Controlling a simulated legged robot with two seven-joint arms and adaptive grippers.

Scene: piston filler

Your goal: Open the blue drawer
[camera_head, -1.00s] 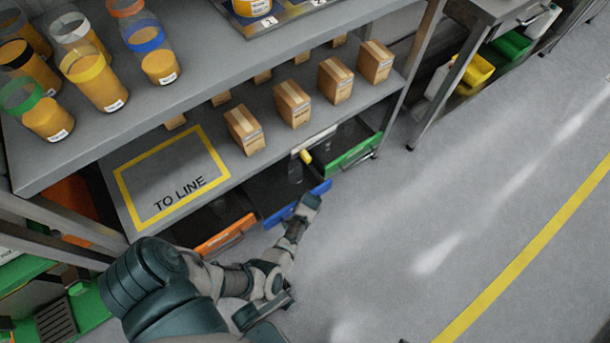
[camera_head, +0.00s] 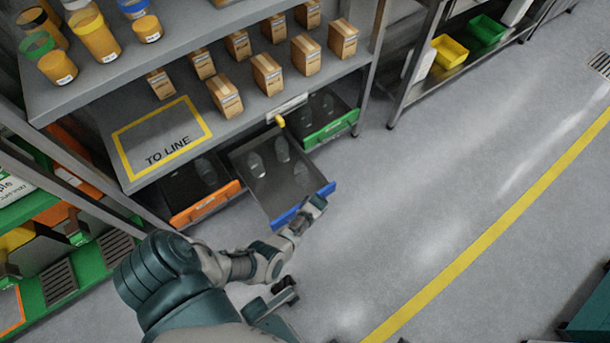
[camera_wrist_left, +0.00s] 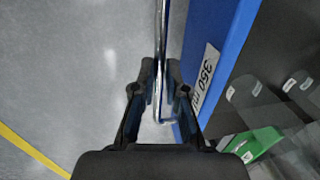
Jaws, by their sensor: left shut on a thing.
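The blue drawer (camera_head: 286,218) stands pulled well out below the lower shelf, with several clear bottles (camera_head: 282,149) inside. Its blue front also shows in the left wrist view (camera_wrist_left: 222,45), with a white label reading 350 ml (camera_wrist_left: 207,78). My left gripper (camera_head: 314,204) is at the drawer front. In the left wrist view its fingers (camera_wrist_left: 160,88) are shut around the metal bar handle (camera_wrist_left: 161,40), which stands off the blue front. The fingers hide part of the handle.
An orange-fronted drawer (camera_head: 205,202) is left of the blue one and a green-fronted drawer (camera_head: 330,130) right of it. Boxes (camera_head: 268,74) stand on the shelf (camera_head: 197,140) above. The grey floor (camera_head: 420,200) in front is clear.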

